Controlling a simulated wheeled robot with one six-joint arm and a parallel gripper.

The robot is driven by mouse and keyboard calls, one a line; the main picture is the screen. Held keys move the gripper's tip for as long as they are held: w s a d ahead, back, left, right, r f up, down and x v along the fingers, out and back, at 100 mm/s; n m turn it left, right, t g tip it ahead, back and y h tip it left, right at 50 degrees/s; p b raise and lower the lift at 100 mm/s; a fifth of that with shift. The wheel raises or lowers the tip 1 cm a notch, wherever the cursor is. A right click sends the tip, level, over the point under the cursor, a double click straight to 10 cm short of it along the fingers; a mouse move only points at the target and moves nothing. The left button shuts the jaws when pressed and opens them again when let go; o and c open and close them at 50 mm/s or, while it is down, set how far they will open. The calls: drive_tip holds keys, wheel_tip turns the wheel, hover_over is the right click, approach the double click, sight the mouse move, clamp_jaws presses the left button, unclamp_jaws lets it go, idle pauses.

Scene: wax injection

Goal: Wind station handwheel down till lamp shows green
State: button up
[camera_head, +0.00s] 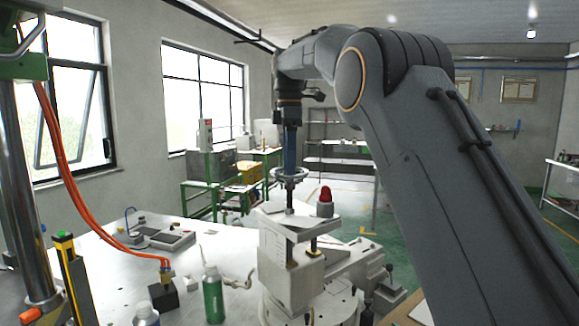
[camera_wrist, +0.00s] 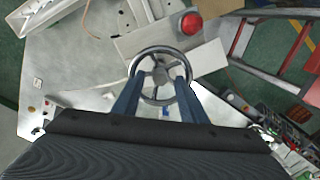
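The station handwheel (camera_head: 277,173) is a grey metal ring with spokes, lying level on top of a vertical spindle. It also shows in the wrist view (camera_wrist: 159,49). My gripper (camera_head: 289,168) points straight down at it. In the wrist view my gripper's two blue fingers (camera_wrist: 159,77) are spread apart, with their tips at the wheel on either side of its hub. Whether the tips touch the rim or spokes I cannot tell. The lamp (camera_head: 326,197) is a dome on the station and shows red; it also shows in the wrist view (camera_wrist: 191,23).
A green bottle (camera_head: 213,298) and a white-capped bottle (camera_head: 146,314) stand on the metal table (camera_head: 105,275). Orange hoses (camera_head: 68,165) hang at the left. A red ladder-like frame (camera_wrist: 270,75) is at the right in the wrist view. Green-framed benches (camera_head: 200,187) stand behind.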

drive_tip(key=shift+f, duration=0.65)
drive_tip(key=shift+c, duration=0.3)
clamp_jaws()
drive_tip(key=shift+m, duration=0.3)
